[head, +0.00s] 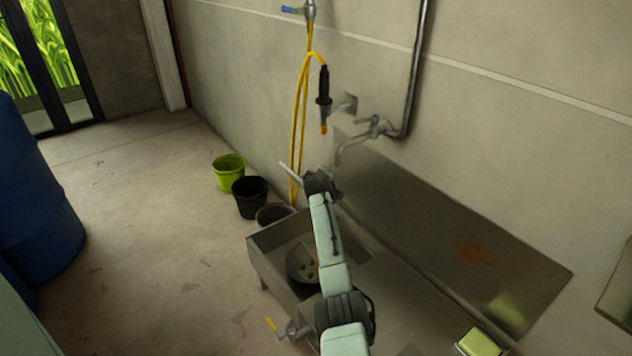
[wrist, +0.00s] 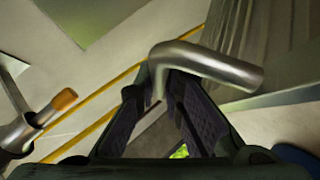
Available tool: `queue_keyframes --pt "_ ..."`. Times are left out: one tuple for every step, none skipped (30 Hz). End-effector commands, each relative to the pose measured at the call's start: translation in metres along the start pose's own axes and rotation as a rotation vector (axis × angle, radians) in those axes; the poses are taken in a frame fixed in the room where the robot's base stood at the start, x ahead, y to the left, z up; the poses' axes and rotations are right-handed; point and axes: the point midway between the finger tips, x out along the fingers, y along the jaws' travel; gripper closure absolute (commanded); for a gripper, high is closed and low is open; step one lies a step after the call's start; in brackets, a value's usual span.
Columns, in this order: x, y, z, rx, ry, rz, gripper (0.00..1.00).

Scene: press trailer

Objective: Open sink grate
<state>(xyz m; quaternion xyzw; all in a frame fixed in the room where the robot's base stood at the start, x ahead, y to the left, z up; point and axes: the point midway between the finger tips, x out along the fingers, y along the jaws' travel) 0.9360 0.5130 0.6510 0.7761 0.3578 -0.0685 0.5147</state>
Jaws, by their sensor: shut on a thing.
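My gripper (head: 318,182) is above the far end of the metal sink (head: 268,268), near the wall. In the wrist view its dark fingers (wrist: 163,105) are close together around the lower end of a bent grey metal rod (wrist: 205,62). The rod's free end points right in that view. In the head view the pale rod (head: 290,174) sticks out to the left of my gripper. I cannot tell whether this rod belongs to the sink grate. A dark round piece with light spots (head: 296,264) lies in the basin, partly hidden behind my arm.
A tap (head: 358,140) and a yellow hose (head: 297,120) with a black nozzle (head: 324,88) are close behind my gripper. A green bucket (head: 228,173) and a black bucket (head: 250,197) stand left of the sink. A blue barrel (head: 35,200) is farther left. The floor between is clear.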

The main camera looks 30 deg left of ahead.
Motion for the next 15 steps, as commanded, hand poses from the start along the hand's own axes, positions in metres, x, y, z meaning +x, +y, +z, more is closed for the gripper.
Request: queue_keyframes --pt "-0.0009 0.0042 -0.0013 0.002 0.003 0.006 1.0" --pt "-0.001 0.0042 -0.0013 0.002 0.003 0.006 1.0" --pt "-0.001 0.0043 -0.0013 0.002 0.003 0.006 1.0" --pt "-0.001 0.0043 -0.0013 0.002 0.003 0.006 1.0" --pt "-0.001 0.0043 -0.0013 0.002 0.003 0.006 1.0" --pt "-0.001 0.0043 -0.0013 0.002 0.003 0.006 1.0" --pt "-0.001 0.0044 -0.0013 0.002 0.003 0.007 0.91" --pt "-0.0011 0.0044 -0.0013 0.002 0.003 0.007 0.89" --pt "-0.0011 0.0043 -0.0013 0.002 0.003 0.007 0.86" --pt "-0.001 0.0042 -0.0013 0.002 0.003 0.006 0.84" --pt "-0.001 0.0041 -0.0013 0.002 0.003 0.006 0.82" --pt "-0.001 0.0039 -0.0012 0.001 0.003 0.006 0.79" --pt "-0.0009 0.0036 -0.0012 0.001 0.002 0.006 0.77" --pt "-0.0009 0.0034 -0.0011 0.001 0.002 0.005 0.75" --pt "-0.0008 0.0032 -0.0009 0.001 0.002 0.005 0.73"
